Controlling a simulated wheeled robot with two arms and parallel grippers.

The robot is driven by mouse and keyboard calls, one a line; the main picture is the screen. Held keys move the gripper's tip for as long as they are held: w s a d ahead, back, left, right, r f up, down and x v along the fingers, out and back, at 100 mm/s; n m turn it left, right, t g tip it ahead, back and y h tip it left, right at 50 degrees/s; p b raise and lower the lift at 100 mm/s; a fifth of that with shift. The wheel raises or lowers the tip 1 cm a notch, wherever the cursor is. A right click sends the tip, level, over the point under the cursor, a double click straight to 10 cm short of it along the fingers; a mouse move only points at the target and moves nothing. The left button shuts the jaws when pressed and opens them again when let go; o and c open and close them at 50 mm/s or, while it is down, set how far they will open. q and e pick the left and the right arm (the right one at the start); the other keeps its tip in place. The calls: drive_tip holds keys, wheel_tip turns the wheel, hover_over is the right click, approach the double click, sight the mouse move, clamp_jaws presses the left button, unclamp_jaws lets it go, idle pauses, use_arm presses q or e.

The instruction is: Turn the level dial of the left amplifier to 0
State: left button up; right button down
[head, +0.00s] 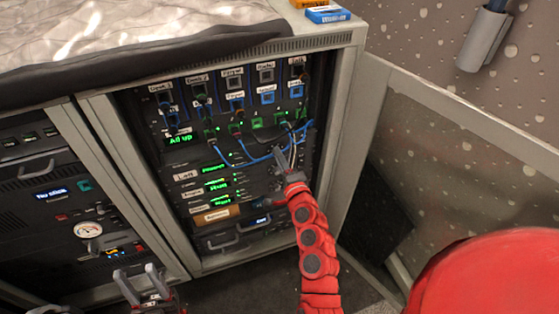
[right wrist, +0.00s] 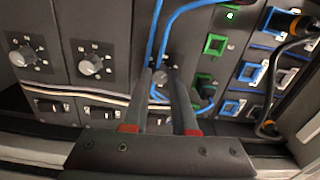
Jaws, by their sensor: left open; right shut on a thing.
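The left amplifier (head: 213,170) is the top one of the stacked units with green displays in the rack, beside a label reading "Left". My right gripper (head: 284,160) reaches the right side of this unit. In the right wrist view my right gripper (right wrist: 160,78) is shut on a grey dial, the level dial (right wrist: 162,83), with one finger on each side. The fingers hide most of the dial, so I cannot read its setting. My left gripper (head: 139,272) is open and empty, low in front of the cabinet.
Two more dials (right wrist: 93,64) sit to the left in the right wrist view. Blue cables (head: 240,160) hang across the patch panel (head: 250,103) and pass close to my right fingers. An open cabinet door (head: 455,165) stands at the right.

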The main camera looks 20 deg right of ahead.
drive_tip(key=shift+n+p, duration=0.55)
drive_tip(key=shift+n, duration=8.05)
drive_tip(key=c, duration=0.7)
unclamp_jaws()
drive_tip(key=s+p, duration=0.2)
drive_tip(key=s, duration=1.5)
drive_tip(key=shift+s+d, duration=0.2)
drive_tip(key=shift+d, duration=0.1)
